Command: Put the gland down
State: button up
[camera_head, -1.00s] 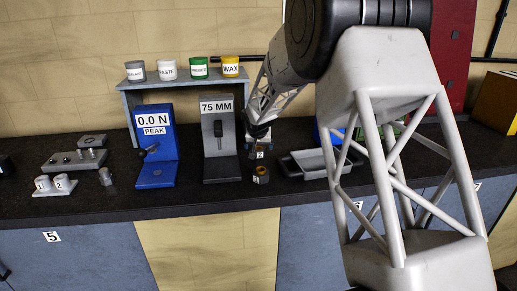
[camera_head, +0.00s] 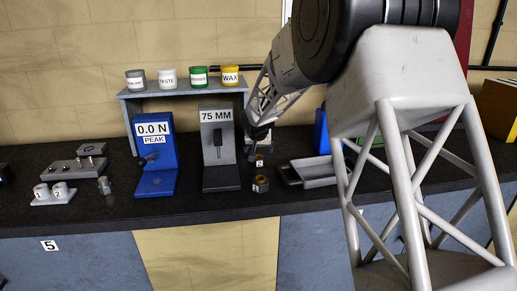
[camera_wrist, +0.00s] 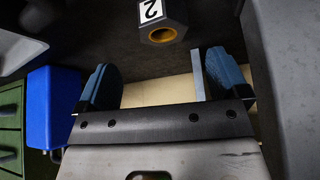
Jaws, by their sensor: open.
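Two small dark pieces with brass-coloured parts stand on the bench: one bears a label 2 (camera_head: 258,161), and a hexagonal one (camera_head: 261,184) is nearer the front edge. I cannot tell which is the gland. In the wrist view a dark piece labelled 2 (camera_wrist: 170,14), with a brass-ringed bore, lies beyond my fingertips and apart from them. My gripper (camera_wrist: 163,75) is open, its two blue fingers wide apart with nothing held between them. In the head view its end is small and dark, just behind the labelled piece; the fingers are hard to make out there.
A grey 75 MM stand (camera_head: 220,180) and a blue 0.0 N gauge (camera_head: 156,183) stand left of the pieces. A grey tray (camera_head: 318,172) lies to the right. A shelf (camera_head: 183,90) with several labelled jars stands behind. The bench front before the pieces is clear.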

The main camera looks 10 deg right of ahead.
jog(key=s+d+r+g, duration=0.1)
jog(key=s+r, duration=0.3)
jog(key=s, duration=0.6)
jog(key=s+d+r, duration=0.1)
jog(key=s+r, duration=0.3)
jog(key=s, duration=0.5)
jog(key=s+d+r+g, duration=0.1)
jog(key=s+r, duration=0.3)
jog(key=s, duration=0.6)
jog(key=s+f+n+g+y, duration=0.1)
jog(key=s+f+n, duration=0.1)
jog(key=s, duration=2.9)
jog(key=shift+f, duration=0.55)
jog(key=shift+o, duration=0.5)
